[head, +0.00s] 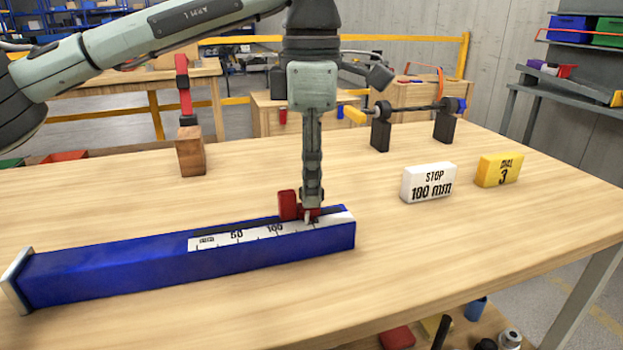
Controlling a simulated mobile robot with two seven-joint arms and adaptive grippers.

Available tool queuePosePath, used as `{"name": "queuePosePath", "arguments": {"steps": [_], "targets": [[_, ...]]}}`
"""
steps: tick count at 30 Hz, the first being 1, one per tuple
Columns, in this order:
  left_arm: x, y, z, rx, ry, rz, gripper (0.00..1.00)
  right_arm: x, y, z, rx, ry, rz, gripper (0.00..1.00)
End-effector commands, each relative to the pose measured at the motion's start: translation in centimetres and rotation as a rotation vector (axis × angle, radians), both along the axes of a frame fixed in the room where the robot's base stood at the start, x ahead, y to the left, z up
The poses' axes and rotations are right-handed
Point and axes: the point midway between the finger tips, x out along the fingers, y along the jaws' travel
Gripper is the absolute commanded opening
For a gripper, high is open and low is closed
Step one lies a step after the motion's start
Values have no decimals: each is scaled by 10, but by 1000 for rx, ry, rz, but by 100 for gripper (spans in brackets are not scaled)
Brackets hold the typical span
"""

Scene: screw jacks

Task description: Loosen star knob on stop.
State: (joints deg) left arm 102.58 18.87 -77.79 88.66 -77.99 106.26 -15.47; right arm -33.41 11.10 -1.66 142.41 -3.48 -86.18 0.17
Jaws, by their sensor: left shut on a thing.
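A long blue rail (140,266) with a white scale (255,236) marked 50 and 100 lies on the wooden table. A red stop block (288,205) sits on the rail near its right end, by the 100 mark. My left gripper (311,208) comes down from above, pointing straight down, and is shut at the red stop. The star knob is mostly hidden by the fingers; some red shows around the fingertips. My right gripper is not in view.
A white block (429,183) reading "STOP 100 mm" and a yellow block (498,171) with a 3 stand to the right. A wooden block (190,152) with a red clamp stands back left. A dark bar on two black stands (380,134) is behind. The table front right is clear.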

Motion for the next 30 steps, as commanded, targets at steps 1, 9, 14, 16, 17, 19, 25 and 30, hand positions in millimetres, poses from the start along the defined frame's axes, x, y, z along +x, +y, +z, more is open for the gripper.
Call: {"name": "queuePosePath", "arguments": {"steps": [1,9,14,16,17,19,25,30], "targets": [[0,0,-1,-1,0,44,1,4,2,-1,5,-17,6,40],[0,0,-1,0,0,300,1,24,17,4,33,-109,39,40],[0,0,-1,0,0,447,1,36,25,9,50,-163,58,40],[0,0,-1,0,-1,506,1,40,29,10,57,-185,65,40],[0,0,-1,0,-1,530,1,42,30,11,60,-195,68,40],[0,0,-1,0,-1,584,1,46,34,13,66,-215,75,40],[0,0,-1,0,-1,708,1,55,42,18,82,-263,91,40],[0,0,0,0,-1,774,1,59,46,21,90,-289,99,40]]}}
